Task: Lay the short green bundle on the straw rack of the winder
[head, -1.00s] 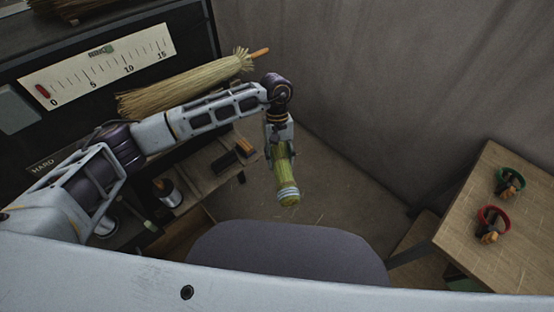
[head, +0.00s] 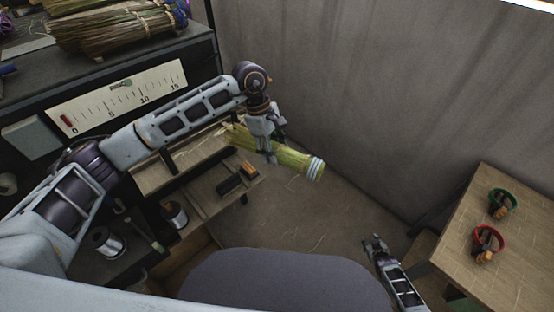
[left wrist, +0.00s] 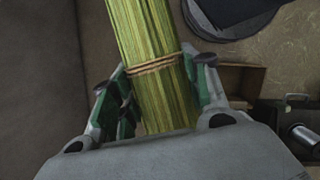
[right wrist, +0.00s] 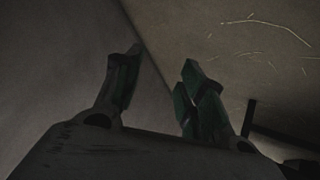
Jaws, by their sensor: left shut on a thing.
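The short green bundle (head: 296,161) is a pale green sheaf with a white-banded end, tilted in the air in the head view. My left gripper (head: 268,152) is shut on it. In the left wrist view its fingers lie on both sides of the bundle (left wrist: 150,45), near a brown tie. My right gripper (head: 374,243) is low at right of centre, empty; in the right wrist view its fingers (right wrist: 158,85) stand apart. I cannot make out the winder's straw rack for certain; a wooden ledge (head: 180,165) shows behind my left arm.
Straw bundles (head: 115,25) lie on the dark shelf at top left, above a scale board (head: 118,95). A wooden table (head: 490,270) at right holds a green ring (head: 503,195) and a red ring (head: 484,256).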

